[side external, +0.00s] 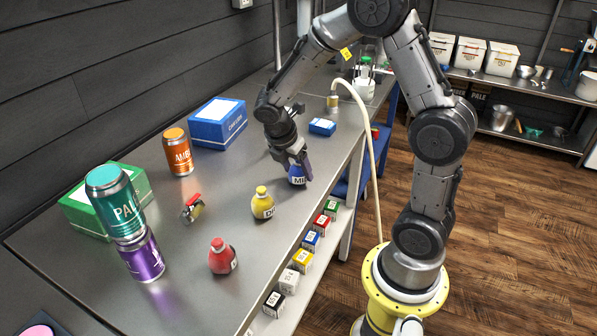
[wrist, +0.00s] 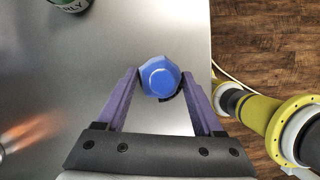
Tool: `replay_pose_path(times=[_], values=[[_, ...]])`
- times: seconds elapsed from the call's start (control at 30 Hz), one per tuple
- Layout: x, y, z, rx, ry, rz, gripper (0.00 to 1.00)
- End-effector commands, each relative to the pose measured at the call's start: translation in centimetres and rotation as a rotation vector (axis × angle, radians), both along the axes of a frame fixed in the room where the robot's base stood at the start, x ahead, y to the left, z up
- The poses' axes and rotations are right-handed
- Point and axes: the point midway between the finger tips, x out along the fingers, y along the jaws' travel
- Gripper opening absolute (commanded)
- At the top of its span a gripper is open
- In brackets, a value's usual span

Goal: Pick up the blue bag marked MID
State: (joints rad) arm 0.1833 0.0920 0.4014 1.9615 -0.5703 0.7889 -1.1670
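The blue bag (side external: 297,180) stands on the metal table near its right edge, with a white label that reads "MI" and is partly hidden. My gripper (side external: 296,163) is right over it, with its fingers down at the bag. In the wrist view the blue bag (wrist: 160,79) is seen from above, with its round top between the tips of my gripper (wrist: 160,82). One purple finger is on each side of it. The fingers are apart, close to the bag's sides; I cannot tell whether they press on it.
A yellow bag (side external: 262,203) and a red bag (side external: 222,256) stand nearer on the table. A small blue box (side external: 322,127) lies behind the blue bag. An orange can (side external: 178,152), a blue carton (side external: 218,123) and stacked teal (side external: 115,203) and purple cans (side external: 141,254) stand to the left.

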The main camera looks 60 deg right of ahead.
Motion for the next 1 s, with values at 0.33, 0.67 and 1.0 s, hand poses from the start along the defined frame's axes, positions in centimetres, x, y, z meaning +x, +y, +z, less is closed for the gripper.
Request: replay_pose_path(times=[0.33,0.67,1.0], values=[[0.0,0.0,0.0,0.000,-0.001,0.000,0.05],[0.1,0.0,0.4,-0.001,-0.002,0.000,0.04],[-1.0,0.5,4.7,-0.001,-0.008,0.000,0.04]])
